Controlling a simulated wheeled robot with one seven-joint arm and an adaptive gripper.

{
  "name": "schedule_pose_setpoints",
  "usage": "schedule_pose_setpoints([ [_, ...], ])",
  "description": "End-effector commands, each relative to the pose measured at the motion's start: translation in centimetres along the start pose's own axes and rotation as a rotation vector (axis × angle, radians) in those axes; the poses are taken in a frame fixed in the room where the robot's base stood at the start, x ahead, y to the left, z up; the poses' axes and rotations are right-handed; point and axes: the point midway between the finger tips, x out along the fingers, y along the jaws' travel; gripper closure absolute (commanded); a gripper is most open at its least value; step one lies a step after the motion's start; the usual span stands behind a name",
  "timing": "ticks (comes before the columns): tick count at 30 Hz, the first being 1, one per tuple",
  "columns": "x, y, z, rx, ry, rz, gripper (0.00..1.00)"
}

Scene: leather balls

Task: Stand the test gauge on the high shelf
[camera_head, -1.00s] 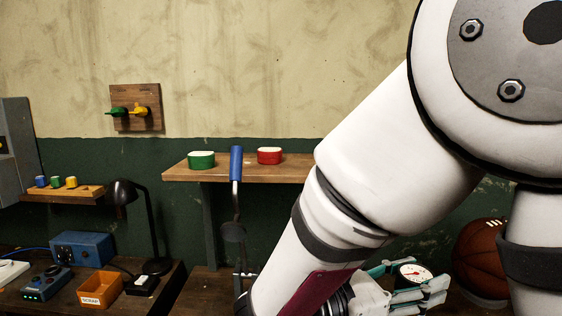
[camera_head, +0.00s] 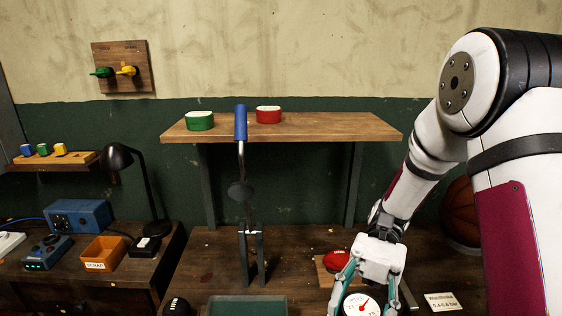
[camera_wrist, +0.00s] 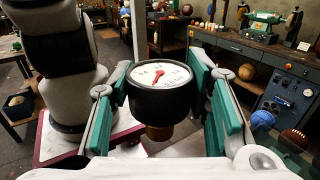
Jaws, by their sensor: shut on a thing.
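The test gauge (camera_head: 361,305) has a white round dial with a red needle and a black rim. In the wrist view the gauge (camera_wrist: 160,76) sits between the teal finger pads of my gripper (camera_wrist: 165,112), dial up, with a brass-coloured stem below. My gripper (camera_head: 366,285) is shut on it at the lower edge of the head view, below and in front of the shelf. The high shelf (camera_head: 310,127) is a wooden board on dark posts at the back of the bench. A green tin (camera_head: 200,121) and a red tin (camera_head: 268,115) stand on its left half; its right half is bare.
A blue-handled lever (camera_head: 241,125) rises in front of the shelf's left part. A red object (camera_head: 336,261) lies on a board behind my gripper. A tray (camera_head: 247,305), a label card (camera_head: 443,302) and a basketball (camera_head: 461,212) are nearby. A lamp (camera_head: 118,160) stands left.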

Motion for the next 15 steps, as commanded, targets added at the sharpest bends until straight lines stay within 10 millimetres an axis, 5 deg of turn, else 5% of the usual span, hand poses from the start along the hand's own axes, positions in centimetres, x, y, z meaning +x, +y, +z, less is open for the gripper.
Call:
schedule_pose_setpoints([
  [8,-6.1,-5.7,5.5,-0.007,0.004,-0.687,0.85],
  [15,-16.2,-6.8,13.9,-0.016,0.005,-1.283,0.85],
])
